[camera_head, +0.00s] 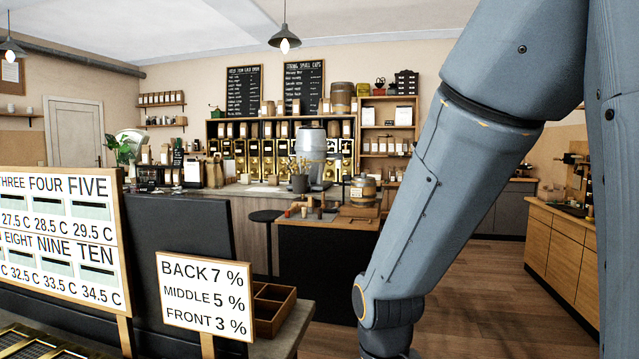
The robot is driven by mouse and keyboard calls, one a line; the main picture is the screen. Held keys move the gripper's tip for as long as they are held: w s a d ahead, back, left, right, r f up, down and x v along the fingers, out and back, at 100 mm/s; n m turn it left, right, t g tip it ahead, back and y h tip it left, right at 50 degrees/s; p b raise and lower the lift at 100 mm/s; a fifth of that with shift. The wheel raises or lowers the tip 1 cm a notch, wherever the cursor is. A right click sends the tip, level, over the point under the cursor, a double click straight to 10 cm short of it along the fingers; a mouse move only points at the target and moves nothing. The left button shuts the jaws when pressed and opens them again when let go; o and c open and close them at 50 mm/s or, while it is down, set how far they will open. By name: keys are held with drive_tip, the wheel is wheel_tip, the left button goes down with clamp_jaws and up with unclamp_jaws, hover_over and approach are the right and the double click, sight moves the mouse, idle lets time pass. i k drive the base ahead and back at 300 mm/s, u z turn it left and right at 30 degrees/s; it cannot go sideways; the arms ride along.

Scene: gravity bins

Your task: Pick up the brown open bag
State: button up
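A small brown bag-like shape (214,173) stands on the far counter, left of the grey-topped machine. It is too small to tell whether it is open or is the task's bag. Other small pale and brown packs stand along the shelves behind it. My gripper is not in view; my grey-blue arm comes down across the right side and leaves the frame at the bottom.
A sign with percentages (205,296) and a larger temperature board (60,240) stand close on the left. A brown divided wooden box (274,318) sits on the near counter. A dark stool (266,216) stands farther back. Wooden floor shows clear at right.

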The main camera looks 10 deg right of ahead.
sight(273, 180)
drive_tip(key=z, duration=0.6)
drive_tip(key=k, duration=1.3)
drive_tip(key=z, duration=0.5)
drive_tip(key=i, duration=4.75)
drive_tip(key=u, duration=0.15)
drive_tip(key=i, duration=3.55)
drive_tip(key=u, duration=0.15)
